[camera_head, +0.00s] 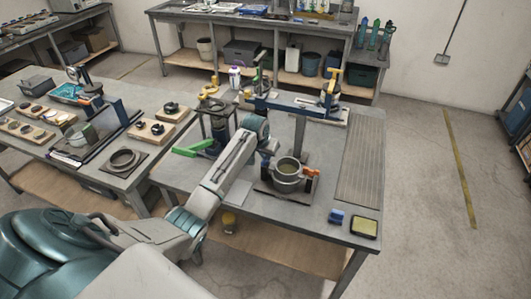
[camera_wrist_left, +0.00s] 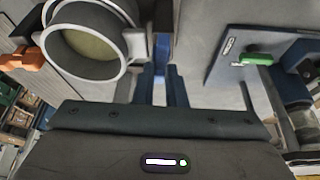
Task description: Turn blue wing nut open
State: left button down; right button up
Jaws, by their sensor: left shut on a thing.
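My left gripper (camera_head: 267,159) is low over the table, just left of a grey round vessel. In the left wrist view its two narrow fingers (camera_wrist_left: 162,88) are close together on a small blue piece (camera_wrist_left: 171,72), which looks like the blue wing nut. The fingers cover most of it, so its angle cannot be told. The grey vessel (camera_wrist_left: 92,42) is beside the fingers; it also shows in the head view (camera_head: 287,170). My right gripper is not in view.
An orange handle (camera_head: 309,172) is at the vessel's right. A green lever (camera_head: 194,148) sticks out at the left. A blue block (camera_head: 337,216) and a yellow-topped tray (camera_head: 364,227) lie near the front right corner. A blue beam on a post (camera_head: 300,135) stands behind.

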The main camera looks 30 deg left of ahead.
pick_arm(q)
jog(key=shift+n+y, duration=0.3)
jog(key=shift+n, duration=0.3)
jog(key=c, duration=1.5)
grip_release()
jog(key=shift+r, duration=0.1)
jog(key=shift+s+r, duration=0.15)
jog(key=shift+r, duration=0.1)
jog(key=shift+b+v, duration=1.9)
jog(key=shift+v, duration=3.15)
